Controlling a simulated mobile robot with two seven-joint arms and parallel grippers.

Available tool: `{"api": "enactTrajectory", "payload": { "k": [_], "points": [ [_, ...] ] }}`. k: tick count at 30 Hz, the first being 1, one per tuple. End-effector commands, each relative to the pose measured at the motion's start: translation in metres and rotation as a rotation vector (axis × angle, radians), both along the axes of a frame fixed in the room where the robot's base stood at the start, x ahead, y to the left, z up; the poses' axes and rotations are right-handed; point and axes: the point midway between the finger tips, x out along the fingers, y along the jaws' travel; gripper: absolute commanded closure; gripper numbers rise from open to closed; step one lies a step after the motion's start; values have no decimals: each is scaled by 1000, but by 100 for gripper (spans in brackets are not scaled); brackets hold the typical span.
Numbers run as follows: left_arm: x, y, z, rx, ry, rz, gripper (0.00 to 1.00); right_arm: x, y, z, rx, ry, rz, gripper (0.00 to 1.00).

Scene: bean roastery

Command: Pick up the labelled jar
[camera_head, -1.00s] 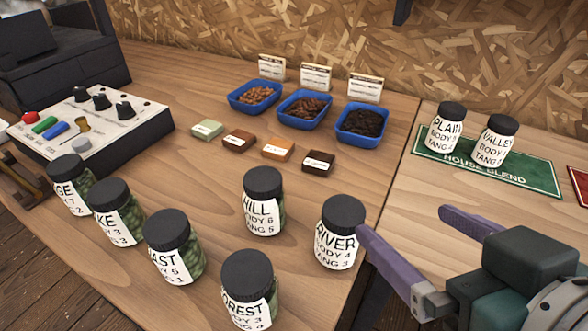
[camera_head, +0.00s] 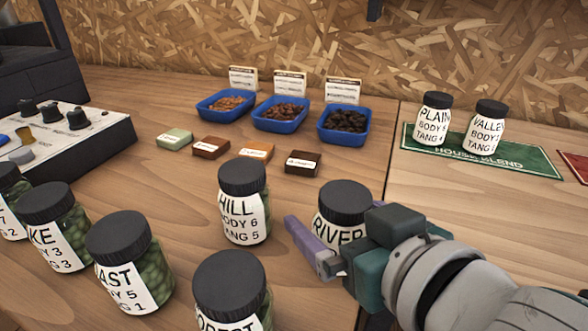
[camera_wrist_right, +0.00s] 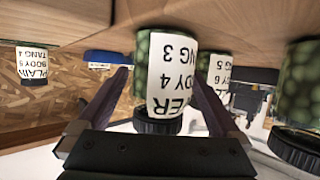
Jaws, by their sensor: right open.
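Several green-bean jars with black lids and white labels stand on the bench. The RIVER jar (camera_head: 342,203) stands upright, partly hidden by my right gripper (camera_head: 318,232). The gripper is open, with one purple finger left of the jar and the other hidden. In the wrist view the jar (camera_wrist_right: 172,78) appears upside down between the two spread fingers (camera_wrist_right: 162,84); contact cannot be told. The HILL jar (camera_head: 243,205) stands just left. A jar reading "OREST" (camera_head: 230,285), one reading "AST" (camera_head: 128,262) and one reading "KE" (camera_head: 58,232) stand nearer. My left gripper is out of view.
PLAIN (camera_head: 434,118) and VALLEY (camera_head: 485,130) jars stand on a green HOUSE BLEND mat (camera_head: 540,170). Blue bean trays (camera_head: 275,125) and small coloured blocks (camera_head: 302,162) lie behind the jars. A control box (camera_head: 85,150) is at left. Bare wood lies right of my gripper.

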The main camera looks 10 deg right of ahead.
Motion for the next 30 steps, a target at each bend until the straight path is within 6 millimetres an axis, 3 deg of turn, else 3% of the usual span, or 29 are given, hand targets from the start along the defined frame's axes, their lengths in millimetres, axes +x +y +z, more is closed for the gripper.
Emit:
{"api": "enactTrajectory", "payload": {
  "k": [4, 12, 30],
  "points": [
    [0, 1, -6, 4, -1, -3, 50, 14, 2, -7, 1, -1, 0, 0],
    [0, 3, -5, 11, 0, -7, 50, 16, 3, -7, 1, 1, 1, 2],
    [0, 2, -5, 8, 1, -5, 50, 15, 3, -7, 1, 1, 1, 70]
  ]
}}
